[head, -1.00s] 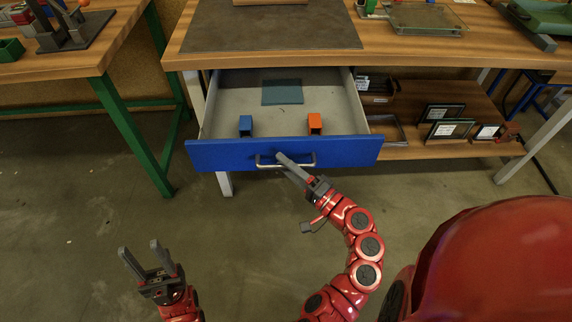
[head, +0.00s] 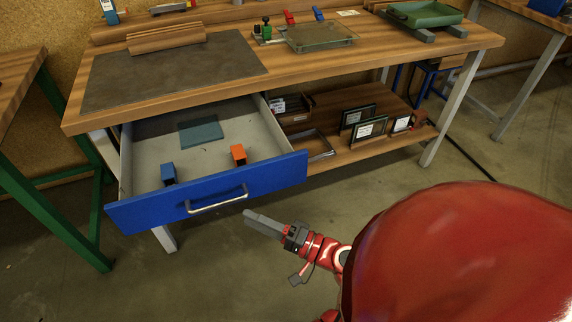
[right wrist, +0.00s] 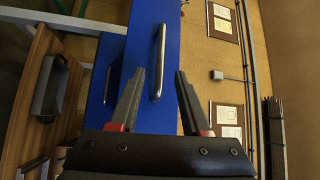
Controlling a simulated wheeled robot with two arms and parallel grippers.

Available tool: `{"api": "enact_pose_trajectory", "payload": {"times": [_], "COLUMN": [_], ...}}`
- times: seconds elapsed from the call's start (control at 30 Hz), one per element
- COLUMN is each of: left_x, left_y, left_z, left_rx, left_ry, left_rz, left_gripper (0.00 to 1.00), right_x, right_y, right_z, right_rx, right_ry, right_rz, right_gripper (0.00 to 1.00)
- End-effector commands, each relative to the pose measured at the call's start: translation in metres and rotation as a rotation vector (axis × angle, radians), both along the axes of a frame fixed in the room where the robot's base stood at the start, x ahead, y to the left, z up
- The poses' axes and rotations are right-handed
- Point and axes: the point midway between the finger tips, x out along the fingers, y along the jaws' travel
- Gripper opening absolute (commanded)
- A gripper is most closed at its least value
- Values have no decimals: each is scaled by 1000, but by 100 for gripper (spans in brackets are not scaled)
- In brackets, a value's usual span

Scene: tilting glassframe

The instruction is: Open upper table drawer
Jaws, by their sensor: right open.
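The upper table drawer (head: 222,189) has a blue front and stands pulled out from under the wooden table (head: 290,62). Its silver bar handle (head: 217,201) is on the front; the handle also shows in the right wrist view (right wrist: 158,62). Inside the drawer lie a blue block (head: 168,174), an orange block (head: 238,154) and a flat teal piece (head: 200,132). My right gripper (head: 247,216) is open and empty, just right of and below the handle, apart from it. In the right wrist view the fingers (right wrist: 158,75) are spread apart before the drawer front. My left gripper is not in view.
A lower shelf (head: 370,147) with framed cards (head: 370,130) is right of the drawer. A green-legged table (head: 45,205) stands at the left. The tabletop holds a dark mat (head: 170,75), a glass-topped fixture (head: 322,38) and a green tray (head: 425,14). The floor before the drawer is clear.

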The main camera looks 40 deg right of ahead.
Motion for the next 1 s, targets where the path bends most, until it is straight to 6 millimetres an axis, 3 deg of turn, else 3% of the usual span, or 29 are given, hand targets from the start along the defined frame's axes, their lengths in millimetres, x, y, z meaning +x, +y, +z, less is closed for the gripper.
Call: {"api": "enact_pose_trajectory", "payload": {"times": [0.5,1.0], "left_x": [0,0], "left_y": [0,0], "left_z": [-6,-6], "left_rx": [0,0], "left_ry": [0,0], "left_rz": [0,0], "left_gripper": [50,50], "right_x": [-60,-67], "right_y": [-33,-37], "right_z": [-10,-11], "right_rx": [0,2], "right_ry": [4,2], "right_rz": [1,2], "right_gripper": [47,47]}}
